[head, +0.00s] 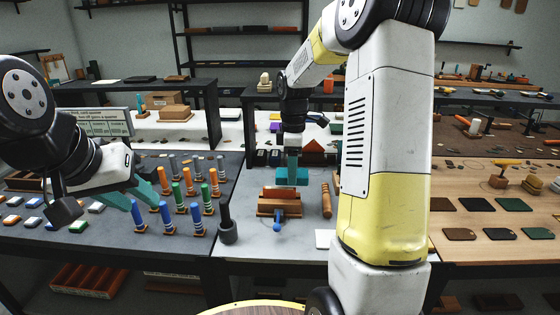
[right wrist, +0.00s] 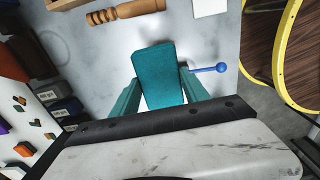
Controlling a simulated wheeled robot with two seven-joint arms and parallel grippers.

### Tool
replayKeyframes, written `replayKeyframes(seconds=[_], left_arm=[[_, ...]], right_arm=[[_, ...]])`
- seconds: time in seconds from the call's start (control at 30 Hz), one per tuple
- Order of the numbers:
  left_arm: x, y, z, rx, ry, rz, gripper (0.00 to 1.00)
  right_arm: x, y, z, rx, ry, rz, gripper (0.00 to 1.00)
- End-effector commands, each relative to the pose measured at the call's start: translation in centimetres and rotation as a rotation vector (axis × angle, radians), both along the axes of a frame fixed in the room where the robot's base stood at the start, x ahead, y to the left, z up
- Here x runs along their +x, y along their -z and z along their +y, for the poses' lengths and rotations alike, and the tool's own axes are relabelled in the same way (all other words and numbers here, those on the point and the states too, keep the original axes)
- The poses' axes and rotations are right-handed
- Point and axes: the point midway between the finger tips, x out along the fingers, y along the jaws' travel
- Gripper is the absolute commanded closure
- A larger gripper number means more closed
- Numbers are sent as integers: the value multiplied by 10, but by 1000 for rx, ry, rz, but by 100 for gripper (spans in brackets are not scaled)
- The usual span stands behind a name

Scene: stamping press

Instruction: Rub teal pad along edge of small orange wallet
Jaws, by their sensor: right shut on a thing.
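My right gripper (head: 292,166) is shut on the teal pad (head: 292,177) and holds it above the grey bench, behind the wooden holder (head: 268,209). In the right wrist view the pad (right wrist: 158,75) sits between the teal fingers. A small orange-brown piece, which looks like the wallet (head: 282,192), stands in the holder; the pad appears apart from it. The wallet cannot be made out in the right wrist view. My left gripper (head: 142,194) is open and empty over the left bench, near the striped posts.
A blue ball-ended tool (head: 277,226) is in front of the holder. A turned wooden stick (head: 326,201) and a white block (head: 325,239) lie to its right. A dark cup with a tool (head: 228,232) stands left. Several striped posts (head: 185,182) crowd the left bench.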

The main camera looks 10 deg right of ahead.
Motion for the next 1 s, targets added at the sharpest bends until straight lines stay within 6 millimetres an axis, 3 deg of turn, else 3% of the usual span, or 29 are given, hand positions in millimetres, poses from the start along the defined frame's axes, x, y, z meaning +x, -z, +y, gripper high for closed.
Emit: replayKeyframes(seconds=[0.07, 1.0], left_arm=[[0, 0, 0, 0, 0, 0, 64], [0, 0, 0, 0, 0, 0, 64]], right_arm=[[-1, 11, 0, 0, 0, 4, 100], [0, 15, 0, 0, 0, 0, 100]])
